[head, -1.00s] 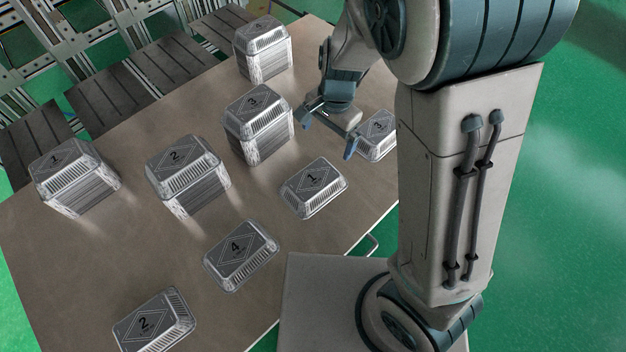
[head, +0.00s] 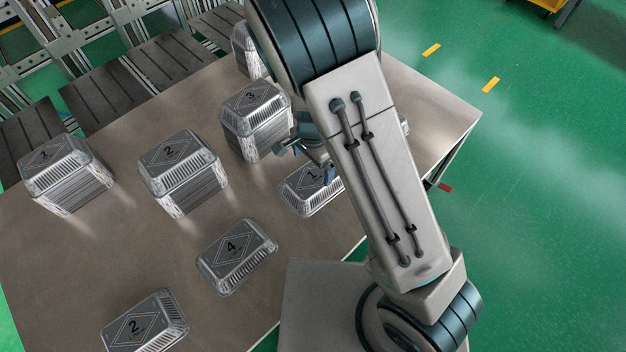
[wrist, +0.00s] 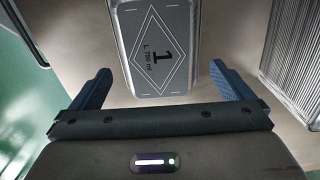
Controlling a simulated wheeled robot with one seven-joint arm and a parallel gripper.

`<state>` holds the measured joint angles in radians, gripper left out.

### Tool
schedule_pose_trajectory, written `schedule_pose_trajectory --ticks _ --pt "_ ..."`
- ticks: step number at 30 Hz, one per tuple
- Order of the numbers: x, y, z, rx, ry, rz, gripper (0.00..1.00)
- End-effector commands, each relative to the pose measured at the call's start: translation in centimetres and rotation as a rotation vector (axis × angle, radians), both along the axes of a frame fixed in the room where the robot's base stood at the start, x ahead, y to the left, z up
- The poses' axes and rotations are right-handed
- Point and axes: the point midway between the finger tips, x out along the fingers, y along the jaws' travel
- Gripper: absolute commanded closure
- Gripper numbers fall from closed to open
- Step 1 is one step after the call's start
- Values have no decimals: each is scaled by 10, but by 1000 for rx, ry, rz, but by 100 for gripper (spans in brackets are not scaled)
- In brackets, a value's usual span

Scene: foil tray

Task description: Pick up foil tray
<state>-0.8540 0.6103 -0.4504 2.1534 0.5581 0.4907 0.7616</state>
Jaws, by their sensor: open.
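Single foil trays lie on the table, upside down with numbered bases up. The tray marked 1 (head: 304,195) is at the table's right middle, partly hidden by my arm. It also shows in the wrist view (wrist: 160,62), between and ahead of my fingers. My gripper (head: 303,160) is open and empty, close to this tray; in the wrist view its blue fingers (wrist: 165,85) stand on either side of the tray's near end. Single trays 4 (head: 236,257) and 2 (head: 145,324) lie nearer the front. Another single tray is almost wholly hidden behind my arm.
Tall tray stacks marked 1 (head: 68,175), 2 (head: 182,172) and 3 (head: 256,120) stand along the far side, with another behind them partly hidden. The stack at the wrist view's right (wrist: 290,60) is close to my gripper. The table (head: 95,262) is bare between the trays.

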Motion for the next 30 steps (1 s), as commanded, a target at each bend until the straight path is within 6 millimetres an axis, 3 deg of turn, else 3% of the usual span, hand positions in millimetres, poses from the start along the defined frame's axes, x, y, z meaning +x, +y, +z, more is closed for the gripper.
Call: schedule_pose_trajectory --ticks 10,18,21,22,30 --pt "-1 -4 -47 -2 2 -1 0" --pt "-1 -3 -50 -1 1 0 0" --pt "-1 -3 -50 -1 1 0 28" --pt "-1 -3 -50 -1 1 0 31" --pt "-1 -3 -50 -1 1 0 31"
